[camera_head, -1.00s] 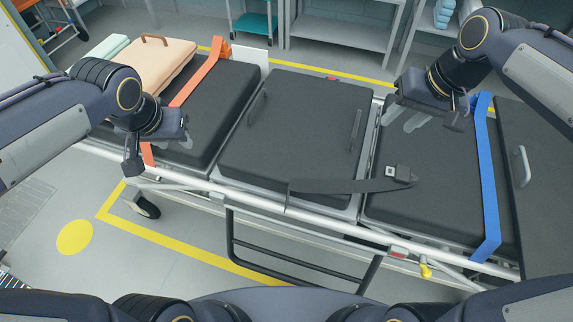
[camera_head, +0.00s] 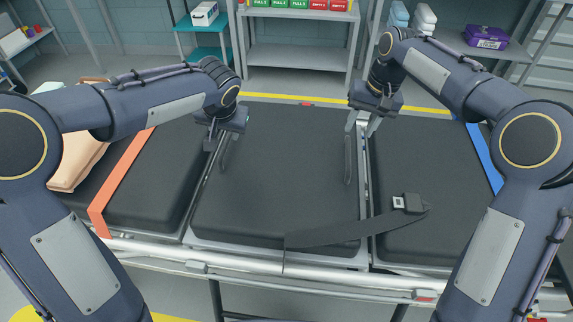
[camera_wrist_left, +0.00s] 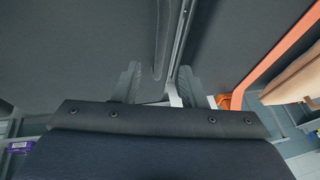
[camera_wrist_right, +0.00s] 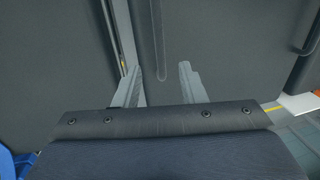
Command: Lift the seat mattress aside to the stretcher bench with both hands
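The seat mattress (camera_head: 275,180) is the dark middle cushion of a long stretcher-like frame, lying flat. It has a strap handle on its left side (camera_head: 222,152) and one on its right side (camera_head: 348,160). My left gripper (camera_head: 219,142) is open above the left handle's far end. In the left wrist view the handle (camera_wrist_left: 163,45) lines up between its fingers. My right gripper (camera_head: 362,125) is open at the far end of the right handle, which runs between its fingers in the right wrist view (camera_wrist_right: 157,40). Neither gripper visibly grips. I cannot tell which surface is the stretcher bench.
Dark cushions lie on both sides, one with an orange strap (camera_head: 120,180), one with a blue strap (camera_head: 482,150). A black belt with buckle (camera_head: 355,230) lies across the mattress's front right corner. A silver rail (camera_head: 240,262) runs along the front. Shelves (camera_head: 300,58) stand behind.

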